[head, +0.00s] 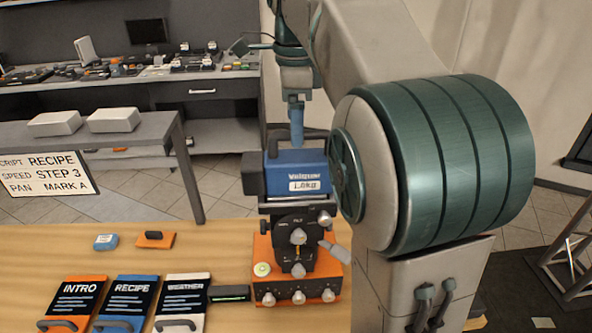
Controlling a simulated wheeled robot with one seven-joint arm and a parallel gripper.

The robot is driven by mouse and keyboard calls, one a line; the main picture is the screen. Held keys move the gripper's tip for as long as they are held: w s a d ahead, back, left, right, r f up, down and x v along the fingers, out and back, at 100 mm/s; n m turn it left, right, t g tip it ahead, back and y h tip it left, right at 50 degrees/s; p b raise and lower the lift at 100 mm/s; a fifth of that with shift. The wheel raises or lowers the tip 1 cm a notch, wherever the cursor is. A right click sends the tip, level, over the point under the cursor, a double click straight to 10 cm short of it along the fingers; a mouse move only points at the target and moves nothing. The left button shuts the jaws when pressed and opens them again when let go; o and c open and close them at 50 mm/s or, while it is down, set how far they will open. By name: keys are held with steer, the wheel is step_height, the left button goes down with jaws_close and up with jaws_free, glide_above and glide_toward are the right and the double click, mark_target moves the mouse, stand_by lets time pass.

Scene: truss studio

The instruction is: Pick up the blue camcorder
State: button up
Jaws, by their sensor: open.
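The blue camcorder (298,162) sits upright on a black pan head (298,238) with silver knobs, which stands on an orange base (265,290) on the wooden table. It has a dark lens end at the left, a dark handle on top and a white label on its side. My gripper (297,138) points down at the camcorder's top, by the handle. It is open, with its blue fingers nearly in line in this view. I cannot tell whether they touch or straddle the handle. My arm's large green joint hides the camcorder's right end.
Intro (76,302), Recipe (130,302) and Weather (183,300) cards lie at the front left, beside a small black box (229,293). A small blue block (106,242) and an orange piece (154,239) lie behind. The table's left middle is mostly clear. A grey bench (150,128) stands beyond.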

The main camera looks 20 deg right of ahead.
mark_target(296, 155)
steer(key=shift+f+p, duration=0.35)
steer(key=shift+f, duration=3.25)
steer(key=shift+d, duration=0.1)
steer(key=c, duration=1.7)
steer(key=shift+r, duration=0.1)
jaws_close()
steer(key=shift+r, duration=0.2)
